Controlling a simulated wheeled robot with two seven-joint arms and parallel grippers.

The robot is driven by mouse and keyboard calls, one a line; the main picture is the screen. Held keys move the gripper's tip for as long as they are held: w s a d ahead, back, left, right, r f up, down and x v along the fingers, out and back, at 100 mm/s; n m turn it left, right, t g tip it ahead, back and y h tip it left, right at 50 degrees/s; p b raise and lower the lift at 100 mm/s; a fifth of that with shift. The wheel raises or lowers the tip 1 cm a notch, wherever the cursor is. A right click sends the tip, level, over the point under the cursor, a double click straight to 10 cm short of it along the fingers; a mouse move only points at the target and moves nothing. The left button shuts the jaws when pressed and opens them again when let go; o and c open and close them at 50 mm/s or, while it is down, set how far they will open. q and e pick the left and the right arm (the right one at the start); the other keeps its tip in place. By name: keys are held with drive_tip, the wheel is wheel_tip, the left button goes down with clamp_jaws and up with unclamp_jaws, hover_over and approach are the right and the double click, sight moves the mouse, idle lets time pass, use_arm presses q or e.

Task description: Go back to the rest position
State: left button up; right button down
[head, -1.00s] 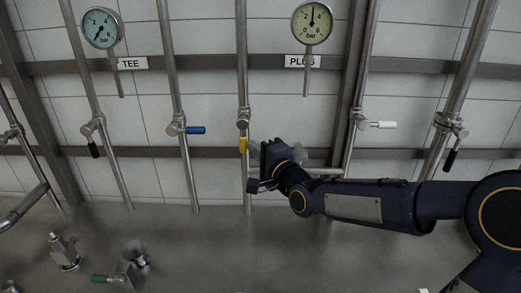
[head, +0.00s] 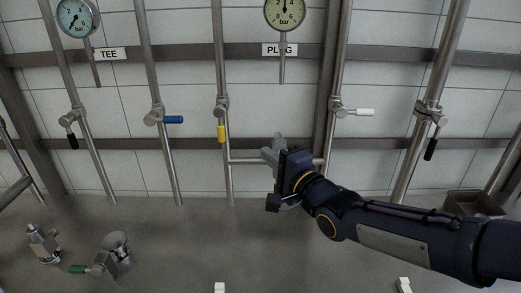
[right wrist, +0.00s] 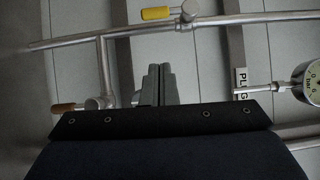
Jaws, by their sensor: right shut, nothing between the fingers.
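My right gripper (head: 270,150) is shut and empty in front of the wall pipes. It is to the right of and a little below the yellow valve handle (head: 221,133), apart from it. In the right wrist view its closed fingers (right wrist: 159,84) lie side by side, with the yellow handle (right wrist: 157,13) beyond them. The yellow handle hangs down along its pipe. A horizontal cross pipe (head: 248,160) runs partly behind the gripper. My left gripper is not in view.
A blue handle (head: 173,119) and a white handle (head: 358,112) point sideways on neighbouring pipes. Black handles (head: 72,142) (head: 430,148) hang at either side. Loose fittings (head: 43,243) (head: 117,246) stand on the grey counter (head: 190,235). A dark bin (head: 474,204) is at right.

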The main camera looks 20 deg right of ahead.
drive_tip(key=s+d+f+n+g+h+p, duration=0.35)
drive_tip(key=s+d+f+n+g, duration=0.2)
drive_tip(key=s, duration=0.45)
drive_tip(key=s+f+n+g, duration=0.2)
drive_tip(key=s, duration=0.3)
drive_tip(key=s+a+f+n+g+y, duration=0.1)
drive_tip(key=s+f+n+g, duration=0.1)
drive_tip(key=s, duration=0.4)
drive_tip(key=s+a+f+n+g+p, duration=0.1)
drive_tip(key=s+f+n+g, duration=0.1)
drive_tip(key=s, duration=0.4)
drive_tip(key=shift+a+f+n+y, duration=0.25)
drive_tip(key=shift+n+y, duration=0.1)
drive_tip(key=shift+n, duration=0.5)
